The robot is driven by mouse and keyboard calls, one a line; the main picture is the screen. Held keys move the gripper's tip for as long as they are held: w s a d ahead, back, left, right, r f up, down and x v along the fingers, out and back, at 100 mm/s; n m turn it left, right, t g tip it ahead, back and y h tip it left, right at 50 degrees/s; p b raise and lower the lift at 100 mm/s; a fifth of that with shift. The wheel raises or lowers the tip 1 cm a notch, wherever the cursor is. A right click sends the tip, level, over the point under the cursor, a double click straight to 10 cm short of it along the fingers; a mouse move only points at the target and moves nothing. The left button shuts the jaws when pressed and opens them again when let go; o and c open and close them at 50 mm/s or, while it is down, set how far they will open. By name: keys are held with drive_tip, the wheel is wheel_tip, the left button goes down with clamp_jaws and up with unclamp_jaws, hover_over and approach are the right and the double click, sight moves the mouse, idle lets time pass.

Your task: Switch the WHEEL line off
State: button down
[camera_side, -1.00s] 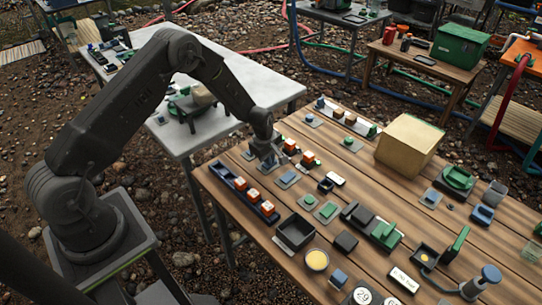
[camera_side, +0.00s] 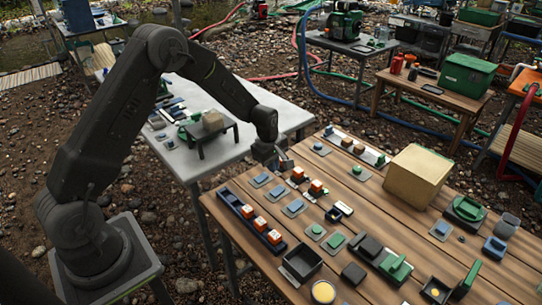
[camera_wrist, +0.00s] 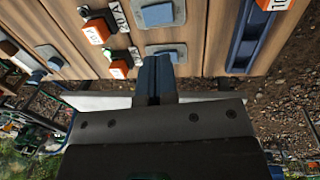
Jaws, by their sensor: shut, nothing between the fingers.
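My gripper (camera_side: 283,163) hangs over the left far part of the wooden table, above and behind the nearer switches. Its fingers also show in the wrist view (camera_wrist: 153,68), pressed together and empty. Blue rockers on grey plates (camera_side: 277,191) stand in a row just in front of it; two show in the wrist view (camera_wrist: 168,52). Orange blocks with white faces (camera_side: 316,187) stand to the right of that row, and two show in the wrist view (camera_wrist: 98,30) by "20 A" tags. I cannot read a WHEEL label in either view.
A dark blue rail (camera_side: 235,203) with several orange blocks lies along the left edge. A black open tray (camera_side: 300,263), a green-topped dark device (camera_side: 394,267) and a tan box (camera_side: 417,172) take up other table areas. A grey table (camera_side: 292,118) stands behind.

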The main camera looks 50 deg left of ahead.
sight(279, 188)
drive_tip(key=shift+s+r, duration=0.15)
drive_tip(key=shift+r, duration=0.85)
drive_tip(key=shift+s+r, duration=0.15)
drive_tip(key=shift+r, duration=0.85)
drive_tip(key=shift+w, duration=0.8)
drive_tip(key=f, duration=0.4)
drive_tip(key=w+f, duration=0.1)
drive_tip(key=f, duration=0.4)
drive_tip(key=w+f, duration=0.1)
drive_tip(key=f, duration=0.3)
drive_tip(key=shift+f, duration=0.4)
